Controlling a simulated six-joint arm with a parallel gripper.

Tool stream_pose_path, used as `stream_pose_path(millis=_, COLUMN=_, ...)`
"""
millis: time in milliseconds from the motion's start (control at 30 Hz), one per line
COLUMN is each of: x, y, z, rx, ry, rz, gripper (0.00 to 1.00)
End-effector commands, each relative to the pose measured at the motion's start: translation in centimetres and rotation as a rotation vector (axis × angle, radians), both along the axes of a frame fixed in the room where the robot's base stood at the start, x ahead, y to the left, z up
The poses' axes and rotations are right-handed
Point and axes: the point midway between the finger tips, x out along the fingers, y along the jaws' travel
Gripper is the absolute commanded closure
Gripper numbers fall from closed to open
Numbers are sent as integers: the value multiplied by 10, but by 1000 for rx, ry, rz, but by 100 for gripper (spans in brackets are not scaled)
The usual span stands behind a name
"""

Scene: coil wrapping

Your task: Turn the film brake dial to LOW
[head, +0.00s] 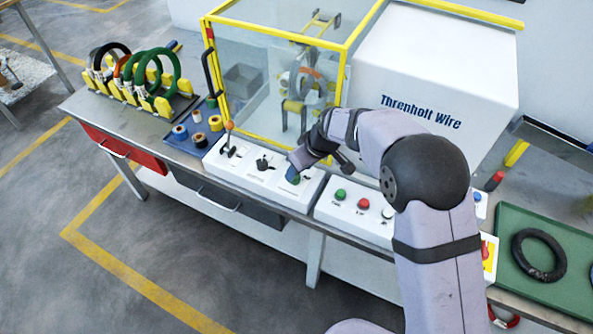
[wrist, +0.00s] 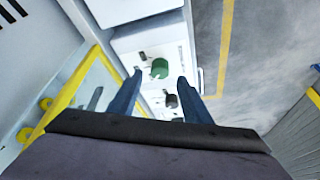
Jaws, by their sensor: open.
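A white control panel holds a green dial (head: 295,180), a black dial (head: 262,163) and a lever (head: 230,140). The labels are too small to read, so I cannot tell which dial is the film brake. My gripper (head: 293,170) points down at the green dial and partly covers it in the head view. In the wrist view my gripper (wrist: 160,77) is open and empty, with the green dial (wrist: 159,68) showing between the fingertips. The black dial (wrist: 171,101) shows nearer the gripper's base. Whether the fingers touch the green dial cannot be told.
A second white panel (head: 352,213) with green and red buttons stands to the right. A yellow-framed clear enclosure (head: 225,70) and a white cabinet (head: 435,70) stand behind. Colored spools lie on a blue tray (head: 178,142) at left. A green tray (head: 515,285) holds a black coil.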

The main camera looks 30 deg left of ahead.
Motion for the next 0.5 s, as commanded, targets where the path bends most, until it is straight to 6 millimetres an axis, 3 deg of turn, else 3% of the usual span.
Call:
stream_pose_path(millis=200, x=3, y=9, z=-22, rx=-2, ry=0, rz=1, gripper=56)
stream_pose_path(millis=500, x=5, y=14, z=-37, rx=0, ry=-1, rz=0, gripper=56)
